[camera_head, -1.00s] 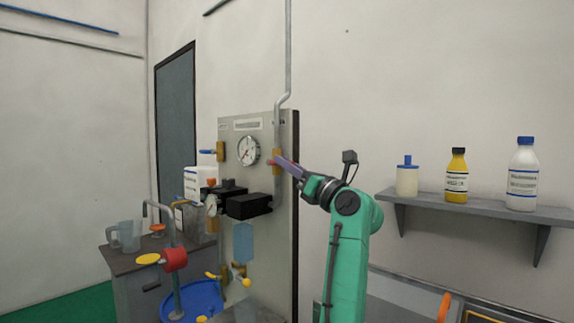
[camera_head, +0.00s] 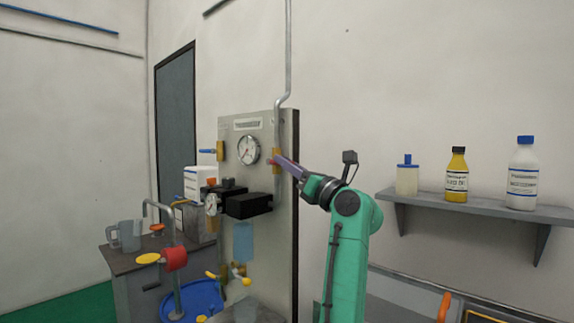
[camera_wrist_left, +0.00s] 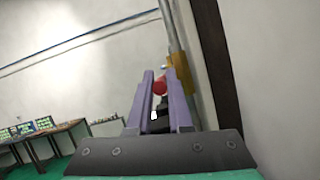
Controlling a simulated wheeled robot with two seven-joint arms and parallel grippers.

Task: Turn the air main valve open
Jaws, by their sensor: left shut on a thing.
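A brass valve (camera_head: 277,167) sits on the grey pipe along the right edge of the upright panel. Its small red handle (camera_head: 270,161) shows at the tips of my left gripper (camera_head: 275,160). In the left wrist view, the purple fingers of my left gripper (camera_wrist_left: 160,78) are shut on the red handle (camera_wrist_left: 160,88), with the brass valve body (camera_wrist_left: 178,65) just behind and to the right. The fingers hide part of the handle, and its exact angle is hard to tell. My right gripper is not in view.
The panel (camera_head: 265,128) carries a round gauge (camera_head: 248,150), a blue-handled brass valve (camera_head: 220,151) and a black block (camera_head: 249,206) below. A shelf (camera_head: 450,204) with bottles is on the right wall. A blue basin (camera_head: 205,296) stands low at left.

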